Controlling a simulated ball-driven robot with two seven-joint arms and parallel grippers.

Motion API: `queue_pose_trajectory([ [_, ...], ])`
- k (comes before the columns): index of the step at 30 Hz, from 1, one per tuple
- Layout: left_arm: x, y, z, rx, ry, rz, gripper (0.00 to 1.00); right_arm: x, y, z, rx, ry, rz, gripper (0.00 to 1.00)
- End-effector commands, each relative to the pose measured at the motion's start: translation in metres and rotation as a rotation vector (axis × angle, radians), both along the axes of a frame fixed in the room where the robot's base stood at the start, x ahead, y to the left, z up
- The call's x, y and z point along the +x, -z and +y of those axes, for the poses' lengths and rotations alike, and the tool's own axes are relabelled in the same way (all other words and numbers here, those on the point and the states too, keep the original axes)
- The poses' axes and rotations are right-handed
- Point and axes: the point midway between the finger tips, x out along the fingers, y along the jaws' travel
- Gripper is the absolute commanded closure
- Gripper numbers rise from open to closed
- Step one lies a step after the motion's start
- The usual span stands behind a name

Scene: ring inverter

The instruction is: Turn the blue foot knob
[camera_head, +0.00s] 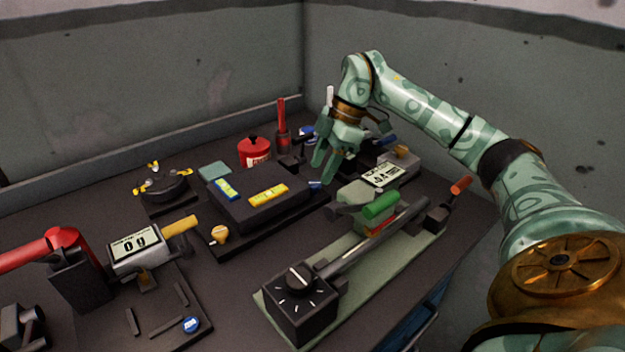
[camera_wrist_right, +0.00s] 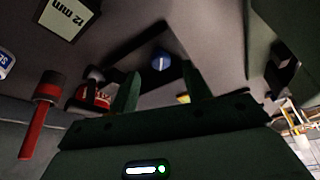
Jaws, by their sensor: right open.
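The blue foot knob (camera_head: 315,184) sits at the right end of a black levelling platform (camera_head: 258,213) that carries two bubble vials. In the right wrist view the blue knob (camera_wrist_right: 160,62) shows ahead, in the gap between the fingertips. My right gripper (camera_head: 322,170) is open and empty, its fingers pointing down just above the knob, with no contact that I can make out. The open fingers also show in the right wrist view (camera_wrist_right: 160,80). A yellow knob (camera_head: 219,235) is at the platform's near left corner. My left gripper is not in view.
A red can (camera_head: 254,151) and a red-handled tool (camera_head: 282,118) stand behind the platform. A digital readout (camera_head: 383,177) lies right of the gripper. A wall closes the back.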

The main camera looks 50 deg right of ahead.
Motion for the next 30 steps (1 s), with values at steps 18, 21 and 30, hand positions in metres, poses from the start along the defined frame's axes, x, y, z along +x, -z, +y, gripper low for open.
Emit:
queue_pose_trajectory([
  [18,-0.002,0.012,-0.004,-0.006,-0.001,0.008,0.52,0.007,0.033,0.013,0.000,-0.001,-0.002,0.60],
  [21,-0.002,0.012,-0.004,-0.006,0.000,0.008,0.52,0.007,0.033,0.013,0.000,-0.001,-0.002,0.88],
  [30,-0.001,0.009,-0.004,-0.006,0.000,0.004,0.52,0.007,0.031,0.012,0.000,-0.012,-0.002,0.96],
])
